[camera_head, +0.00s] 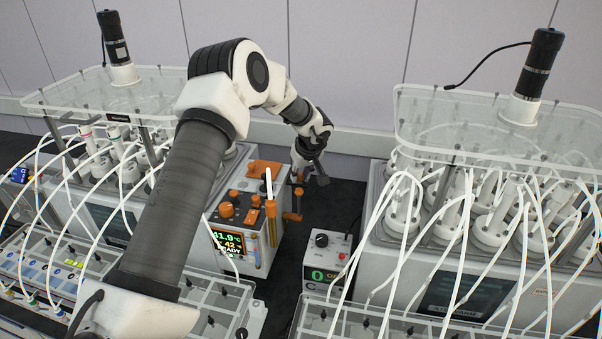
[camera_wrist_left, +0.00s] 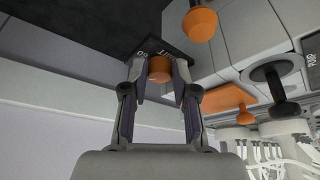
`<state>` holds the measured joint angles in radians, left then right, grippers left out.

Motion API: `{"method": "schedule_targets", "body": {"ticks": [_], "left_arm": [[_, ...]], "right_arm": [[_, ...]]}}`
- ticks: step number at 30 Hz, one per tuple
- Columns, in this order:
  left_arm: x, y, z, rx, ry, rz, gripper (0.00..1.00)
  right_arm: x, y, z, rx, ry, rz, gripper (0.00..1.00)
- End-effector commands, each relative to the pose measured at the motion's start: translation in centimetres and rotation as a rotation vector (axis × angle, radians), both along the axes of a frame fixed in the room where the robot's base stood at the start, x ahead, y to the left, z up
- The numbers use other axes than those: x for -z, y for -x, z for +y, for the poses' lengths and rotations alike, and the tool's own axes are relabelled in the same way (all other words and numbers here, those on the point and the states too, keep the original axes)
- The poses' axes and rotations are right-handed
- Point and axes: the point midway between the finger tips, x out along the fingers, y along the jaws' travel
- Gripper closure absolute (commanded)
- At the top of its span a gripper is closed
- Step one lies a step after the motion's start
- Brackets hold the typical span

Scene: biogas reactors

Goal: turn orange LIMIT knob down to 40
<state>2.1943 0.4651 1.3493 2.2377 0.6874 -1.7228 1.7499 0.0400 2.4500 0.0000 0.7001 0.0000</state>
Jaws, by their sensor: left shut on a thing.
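The orange LIMIT knob (camera_wrist_left: 159,68) shows in the left wrist view, on a dark panel with white lettering that reads partly as LIMIT. My left gripper (camera_wrist_left: 160,75) has one finger on each side of the knob and is shut on it. In the head view my left gripper (camera_head: 309,170) is at the back of the heating unit (camera_head: 246,238) with the orange parts. The LIMIT knob cannot be made out there behind the gripper. The knob's pointer and setting cannot be read. My right gripper is not in view.
The unit's display (camera_head: 229,244) reads 41.9 °C, 42 and READY. Other orange knobs (camera_head: 226,210) are close by. In the wrist view, a black PUMP knob (camera_wrist_left: 273,77) is at the right. A small control box (camera_head: 327,258) and a reactor with white tubes (camera_head: 470,255) stand right.

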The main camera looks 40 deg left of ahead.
Motion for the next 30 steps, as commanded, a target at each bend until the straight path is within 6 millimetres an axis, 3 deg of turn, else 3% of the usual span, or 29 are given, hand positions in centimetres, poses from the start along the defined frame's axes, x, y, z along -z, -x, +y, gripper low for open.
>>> {"method": "schedule_targets", "body": {"ticks": [11,30], "left_arm": [[0.1,-0.4,0.0,-0.294,-0.002,-0.001,1.0],[0.5,-1.1,0.2,-0.903,0.0,-0.002,1.0]], "right_arm": [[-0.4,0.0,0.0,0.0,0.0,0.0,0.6],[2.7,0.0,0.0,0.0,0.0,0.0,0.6]]}}
